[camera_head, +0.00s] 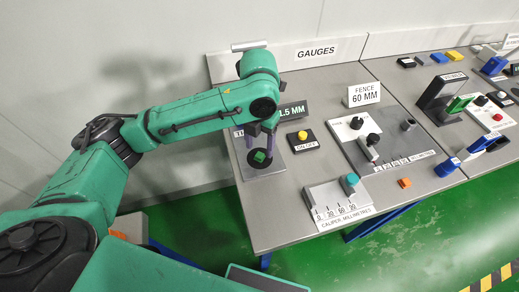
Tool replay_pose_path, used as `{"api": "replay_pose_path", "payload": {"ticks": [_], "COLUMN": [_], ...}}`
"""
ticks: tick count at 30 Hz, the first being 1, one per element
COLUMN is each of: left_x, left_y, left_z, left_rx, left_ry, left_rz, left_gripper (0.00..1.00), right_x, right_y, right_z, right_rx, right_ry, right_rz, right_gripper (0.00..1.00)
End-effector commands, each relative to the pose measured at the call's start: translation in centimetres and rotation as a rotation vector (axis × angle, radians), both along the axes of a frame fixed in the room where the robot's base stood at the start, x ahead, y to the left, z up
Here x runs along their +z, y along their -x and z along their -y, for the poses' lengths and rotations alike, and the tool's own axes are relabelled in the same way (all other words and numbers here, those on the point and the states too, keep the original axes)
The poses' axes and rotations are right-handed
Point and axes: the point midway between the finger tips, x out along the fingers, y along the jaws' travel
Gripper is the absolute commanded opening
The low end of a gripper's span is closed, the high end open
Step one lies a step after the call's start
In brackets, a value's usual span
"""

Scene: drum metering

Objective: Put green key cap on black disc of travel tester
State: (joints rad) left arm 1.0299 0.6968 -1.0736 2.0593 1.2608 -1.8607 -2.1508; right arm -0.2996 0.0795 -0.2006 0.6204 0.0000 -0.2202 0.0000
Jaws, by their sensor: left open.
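The green key cap (260,156) lies on the black disc (268,167) of the travel tester (277,173), at the left front of the table. My left gripper (262,146) points down just above the key cap, with its fingers apart and nothing seen between them. Whether a fingertip touches the cap is too small to tell. My left arm hides the upper part of the tester and part of its label. A display reading "1.5 MM" stands behind it. My right gripper is out of view.
A yellow ON/OFF button (302,135) stands right of the tester. A caliper block with a teal knob (351,179) is at the front, near an orange block (404,183). The fence gauge (363,95) stands farther back. Bare grey table (275,218) lies in front of the tester.

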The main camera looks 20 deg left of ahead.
Motion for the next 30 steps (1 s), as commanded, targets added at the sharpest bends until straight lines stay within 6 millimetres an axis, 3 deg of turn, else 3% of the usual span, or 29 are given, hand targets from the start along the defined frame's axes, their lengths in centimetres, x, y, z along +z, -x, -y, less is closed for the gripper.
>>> {"api": "replay_pose_path", "payload": {"ticks": [6, 12, 30], "left_x": [5.8, 9.2, 10.1], "left_y": [-0.1, -0.1, 0.0], "left_z": [0.0, 0.0, 0.0], "left_rx": [-0.001, 0.0, 0.0], "left_ry": [0.001, -0.001, 0.0], "left_rz": [0.006, 0.003, 0.0], "left_gripper": [0.6, 0.6, 0.6], "right_x": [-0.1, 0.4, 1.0], "right_y": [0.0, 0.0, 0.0], "right_z": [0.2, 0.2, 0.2], "right_rx": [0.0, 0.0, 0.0], "right_ry": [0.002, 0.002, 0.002], "right_rz": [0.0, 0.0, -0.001], "right_gripper": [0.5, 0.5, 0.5]}}
